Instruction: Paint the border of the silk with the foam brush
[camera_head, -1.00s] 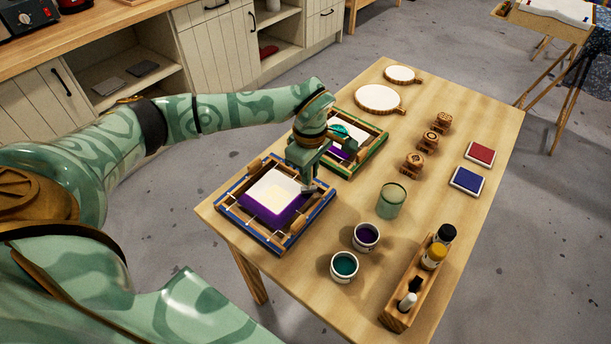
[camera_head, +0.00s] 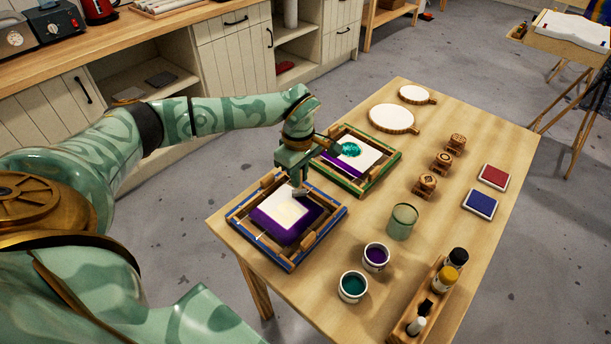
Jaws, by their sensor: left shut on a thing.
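The silk (camera_head: 289,212) is stretched in a blue-edged wooden frame (camera_head: 264,252) at the table's near left. Its middle is pale, and purple paint (camera_head: 274,231) shows along its left, near and right sides. The far edge is partly hidden by my gripper. My left gripper (camera_head: 298,182) is over the far side of this silk, pointing down. It is shut on the foam brush (camera_head: 300,193), of which only a small grey part shows below the fingers. The brush tip appears at the silk's far right corner; contact is unclear. My right gripper is out of view.
Behind stands a green-edged frame (camera_head: 382,175) with a teal-spotted silk. Pots of purple (camera_head: 376,257) and teal (camera_head: 353,287) paint, a glass jar (camera_head: 402,222) and a bottle rack (camera_head: 407,318) stand to the right. Wooden stamps (camera_head: 442,162) and ink pads (camera_head: 480,204) lie beyond.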

